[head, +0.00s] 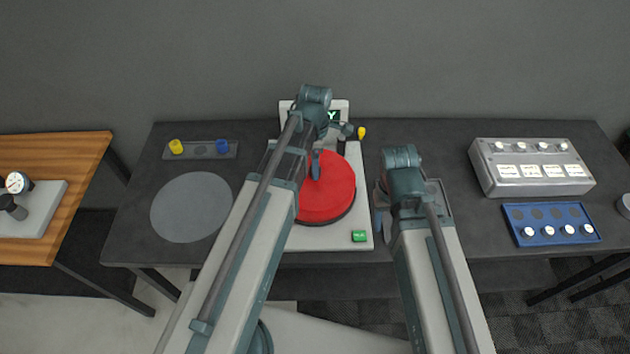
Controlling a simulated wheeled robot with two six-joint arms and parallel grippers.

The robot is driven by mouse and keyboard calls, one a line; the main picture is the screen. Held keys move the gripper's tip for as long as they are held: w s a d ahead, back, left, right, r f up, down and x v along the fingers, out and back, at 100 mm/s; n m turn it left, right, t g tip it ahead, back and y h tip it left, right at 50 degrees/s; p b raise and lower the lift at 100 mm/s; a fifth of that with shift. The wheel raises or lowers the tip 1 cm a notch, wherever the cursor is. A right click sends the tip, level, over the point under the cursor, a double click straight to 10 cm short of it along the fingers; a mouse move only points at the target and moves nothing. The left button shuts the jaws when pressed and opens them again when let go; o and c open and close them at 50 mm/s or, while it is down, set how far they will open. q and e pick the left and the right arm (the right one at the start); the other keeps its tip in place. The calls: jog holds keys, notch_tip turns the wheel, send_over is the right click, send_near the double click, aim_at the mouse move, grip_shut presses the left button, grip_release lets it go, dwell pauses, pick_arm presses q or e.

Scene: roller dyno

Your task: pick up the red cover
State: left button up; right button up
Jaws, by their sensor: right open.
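The red cover (336,192) is a round red disc lying on the light-coloured dyno machine (362,218) at the middle of the table. My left arm crosses over its left part and hides that side. Only a small part of my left gripper (316,165) shows, over the red cover, and its jaw opening cannot be made out. My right gripper (381,208) is open, to the right of the red cover and apart from it, partly hidden by its own arm. I see nothing held in it.
A round grey mat (191,207) lies on the left of the dark table. Behind it is a strip with a yellow knob (176,146) and a blue knob (222,146). A green button (359,236) sits at the machine's front. A grey box (530,168) and blue tray (551,224) stand right.

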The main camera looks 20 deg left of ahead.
pick_arm(q)
notch_tip(320, 180, down, 4)
jog(key=b, duration=0.2)
jog(key=shift+w+r+b, duration=0.15)
jog(key=shift+b, duration=0.25)
jog(key=shift+r, duration=0.1)
grip_shut()
